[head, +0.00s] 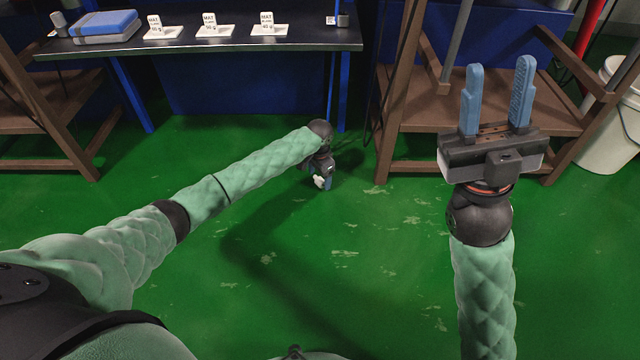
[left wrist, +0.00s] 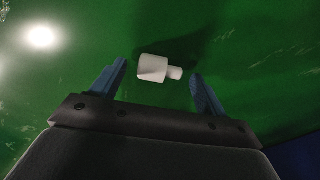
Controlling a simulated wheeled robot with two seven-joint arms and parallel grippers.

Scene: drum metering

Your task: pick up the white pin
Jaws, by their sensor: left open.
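The white pin (left wrist: 153,69) lies on its side on the green floor, a wide cylinder with a narrower stub at its right end in the left wrist view. In the head view a small white part of the pin (head: 319,182) shows beside my left gripper (head: 325,184). My left gripper is low over the floor, with its blue fingers (left wrist: 158,86) open and apart, one toward each end of the pin. Whether the fingertips touch the pin cannot be told. My right gripper (head: 499,95) is raised at the right, its two blue fingers wide apart and empty.
A dark bench (head: 190,46) at the back holds a blue case (head: 106,24) and several white labelled cards. A brown wooden frame (head: 415,150) stands behind my right gripper, with a white bucket (head: 595,140) at the far right. The green floor in front is clear.

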